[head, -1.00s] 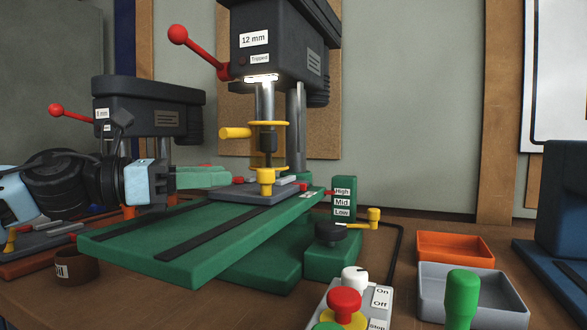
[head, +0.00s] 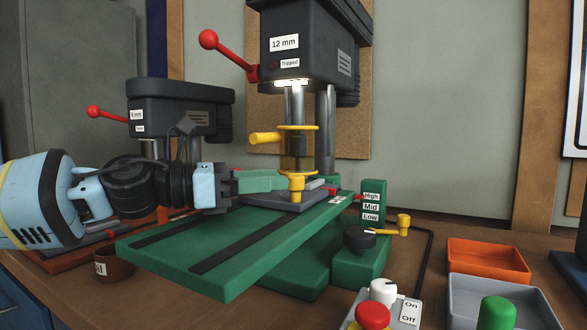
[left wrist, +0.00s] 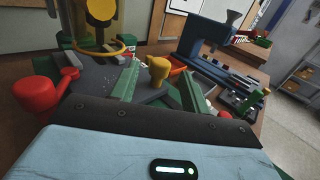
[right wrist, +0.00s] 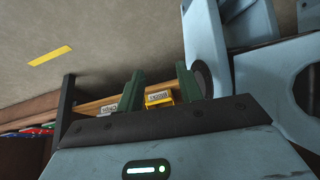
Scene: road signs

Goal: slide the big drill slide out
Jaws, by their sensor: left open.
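The big drill (head: 305,48), labelled 12 mm, stands in the middle of the head view. Its slide is a grey plate (head: 262,201) with an upright yellow knob (head: 296,186), lying on the green table (head: 200,265) under the chuck. My left gripper (head: 284,182) is open, with its green fingers pointing at the knob from the left. In the left wrist view the knob (left wrist: 158,70) appears between the two spread fingers; I cannot tell whether they touch it. My right gripper (right wrist: 158,85) is open and empty, seen only in its wrist view.
A smaller drill (head: 172,105) stands behind my left arm. A yellow ring (head: 298,127) and yellow handle (head: 266,138) hang just above the knob. A black-knobbed green box (head: 362,262), a switch box (head: 408,310) and an orange tray (head: 488,260) are to the right.

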